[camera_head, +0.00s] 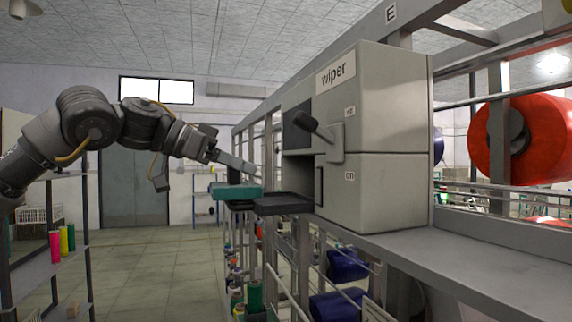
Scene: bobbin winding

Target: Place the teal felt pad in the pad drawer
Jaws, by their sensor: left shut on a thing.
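The teal felt pad (232,191) is a flat teal block at the centre left, just left of the pad drawer and about level with it. The pad drawer (284,205) is a dark shallow tray pulled out from the grey cabinet marked "wiper" (390,105). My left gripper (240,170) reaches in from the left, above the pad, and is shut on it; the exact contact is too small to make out. The pad appears beside the drawer, not inside it. My right gripper is out of view.
A dark lever (318,127) sticks out from the cabinet front above the drawer, with on and off labels. A grey rail (475,262) runs below the cabinet. A red bobbin (490,142) is at the right. A shelf with colored spools (62,242) stands at the left; the floor between is clear.

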